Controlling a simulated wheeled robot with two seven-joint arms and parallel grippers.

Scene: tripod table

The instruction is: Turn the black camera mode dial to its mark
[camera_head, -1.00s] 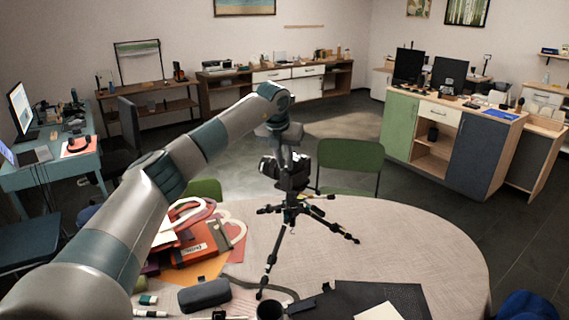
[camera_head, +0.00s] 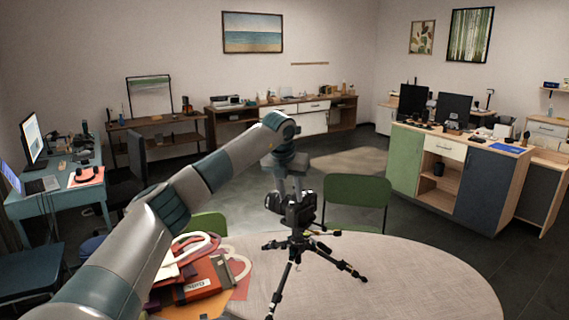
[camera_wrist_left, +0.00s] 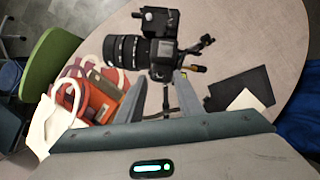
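A black camera (camera_head: 298,211) with a thick lens sits on a black tripod (camera_head: 297,244) that stands on the round table (camera_head: 400,270). The camera also shows in the left wrist view (camera_wrist_left: 130,49), its lens pointing left. Its mode dial is too small and dark to make out. My left gripper (camera_head: 289,190) points down just above the camera; in the head view I cannot tell touching from apart. In the left wrist view its two grey fingers (camera_wrist_left: 161,76) are spread, with the camera body at their tips and nothing visibly gripped. My right gripper is out of view.
Red and orange bags or folders (camera_head: 200,278) are piled on the table left of the tripod. A green chair (camera_head: 357,192) stands behind the table. A black mat (camera_wrist_left: 240,87) lies on the table. The table right of the tripod looks clear in the head view.

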